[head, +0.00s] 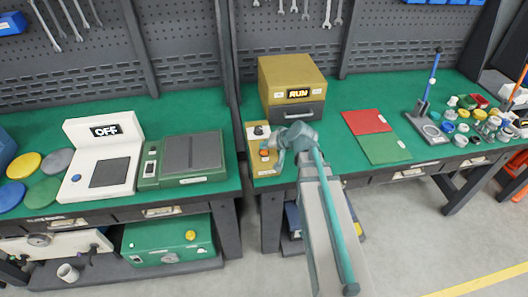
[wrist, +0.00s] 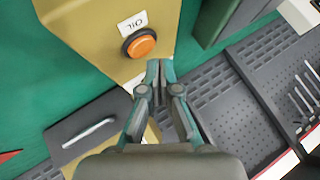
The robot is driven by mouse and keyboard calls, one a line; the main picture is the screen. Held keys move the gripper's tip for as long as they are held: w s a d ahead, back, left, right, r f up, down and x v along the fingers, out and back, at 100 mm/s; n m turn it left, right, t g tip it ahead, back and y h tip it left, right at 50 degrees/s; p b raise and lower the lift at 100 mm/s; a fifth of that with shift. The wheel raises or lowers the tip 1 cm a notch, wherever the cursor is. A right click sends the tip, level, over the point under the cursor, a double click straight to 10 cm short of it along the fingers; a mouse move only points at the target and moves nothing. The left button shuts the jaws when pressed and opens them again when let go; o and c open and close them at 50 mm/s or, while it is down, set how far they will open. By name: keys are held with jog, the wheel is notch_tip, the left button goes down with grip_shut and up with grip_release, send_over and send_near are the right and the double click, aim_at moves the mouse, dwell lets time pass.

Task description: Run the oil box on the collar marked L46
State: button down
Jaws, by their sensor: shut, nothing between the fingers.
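The yellow oil box (head: 290,72) stands at the back of the right bench, its display (head: 298,94) reading RUN. A grey drawer (head: 300,111) with a handle is on its front; the drawer appears shut. A yellow control panel (head: 256,133) in front carries an orange button (head: 264,153). In the wrist view the orange button (wrist: 142,44) sits beside a label reading OIL. My gripper (wrist: 160,70) is shut and empty, its fingertips just beside the button; contact cannot be told. No collar marked L46 can be made out, and the drawer's inside is hidden.
Red (head: 366,122) and green (head: 384,148) mats lie right of the box. A lever press (head: 427,115) and several small coloured parts (head: 470,118) stand farther right. On the left bench are a white device (head: 106,155) reading OFF and a green scale-like device (head: 183,160).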

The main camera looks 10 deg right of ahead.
aim_at(265, 153)
jog(key=shift+r+p, duration=1.35)
jog(key=shift+r, duration=1.2)
dwell(3.4)
